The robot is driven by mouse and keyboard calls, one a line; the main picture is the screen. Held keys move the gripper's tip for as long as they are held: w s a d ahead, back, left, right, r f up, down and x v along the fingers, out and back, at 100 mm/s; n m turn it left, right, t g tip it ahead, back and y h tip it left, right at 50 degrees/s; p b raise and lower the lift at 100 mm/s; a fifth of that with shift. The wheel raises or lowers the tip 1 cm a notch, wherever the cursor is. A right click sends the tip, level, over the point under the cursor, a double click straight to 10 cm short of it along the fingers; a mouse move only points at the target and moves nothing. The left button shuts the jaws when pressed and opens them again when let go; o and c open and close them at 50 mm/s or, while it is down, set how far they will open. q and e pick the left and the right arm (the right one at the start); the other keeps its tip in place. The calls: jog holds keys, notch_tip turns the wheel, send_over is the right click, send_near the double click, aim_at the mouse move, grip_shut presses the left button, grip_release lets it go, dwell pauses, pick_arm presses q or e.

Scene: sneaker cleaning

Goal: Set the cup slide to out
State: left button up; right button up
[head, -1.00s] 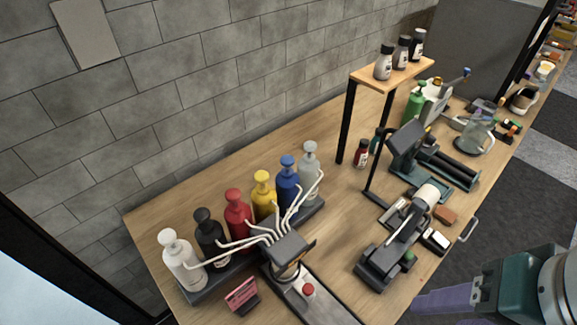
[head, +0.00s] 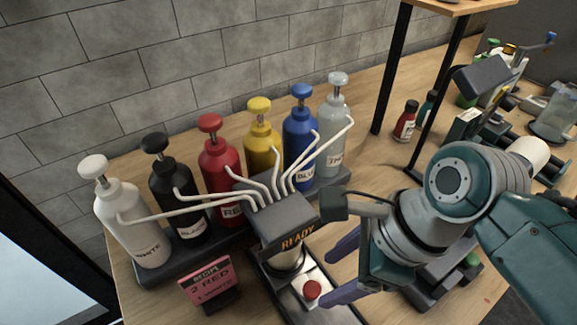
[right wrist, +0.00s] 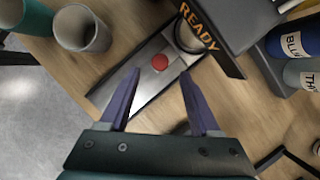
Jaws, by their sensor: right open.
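The cup slide (head: 325,306) is a flat metal strip with a red knob (head: 312,290), running out from under the dispenser head (head: 287,222) marked READY. A pale cup (head: 289,262) stands on it under the head, its upper part hidden. My right gripper (head: 328,279) is open, its two purple fingers pointing at the knob from the right. In the right wrist view the slide (right wrist: 119,92) lies beyond the fingers, and the red knob (right wrist: 160,62) appears between the fingertips (right wrist: 160,75). I cannot tell whether they touch it. My left gripper is out of view.
Several pump bottles, including a red one (head: 220,160), stand behind the head with white tubes running to it. A pink recipe card (head: 207,283) stands left of the slide. A grey cup (right wrist: 83,30) shows in the right wrist view. A shelf stands at back right.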

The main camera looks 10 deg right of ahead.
aim_at(314, 288)
jog(key=b+x, duration=0.1)
jog(key=x, duration=0.4)
jog(key=shift+f+b, duration=0.25)
jog(key=shift+b, duration=0.15)
jog(key=c, duration=0.5)
grip_shut()
dwell(0.5)
